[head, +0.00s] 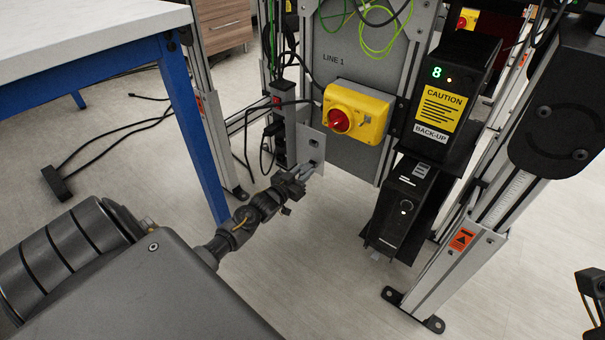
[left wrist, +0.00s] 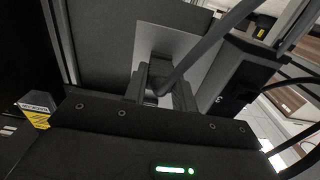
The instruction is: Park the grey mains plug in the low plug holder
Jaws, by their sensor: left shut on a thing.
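My left gripper (head: 301,176) is low beside the frame, at the lower edge of a light metal plate (head: 314,146) that appears to carry the plug holder. In the left wrist view the left gripper (left wrist: 160,92) is shut on the grey plug (left wrist: 159,70), with a thick grey cable rising to the upper right. The plate (left wrist: 183,43) is right behind the plug. The gripper and plug hide the holder's opening, so I cannot tell whether the plug touches it or sits in it. A black part at the right edge may be my right gripper (head: 590,290); its jaws are unclear.
A power strip (head: 283,118) with black leads stands left of the plate. A yellow switch box (head: 357,110) with a red knob is above right. Black back-up units (head: 402,205) hang further right. A blue-legged table (head: 188,120) stands left. Open floor lies below the gripper.

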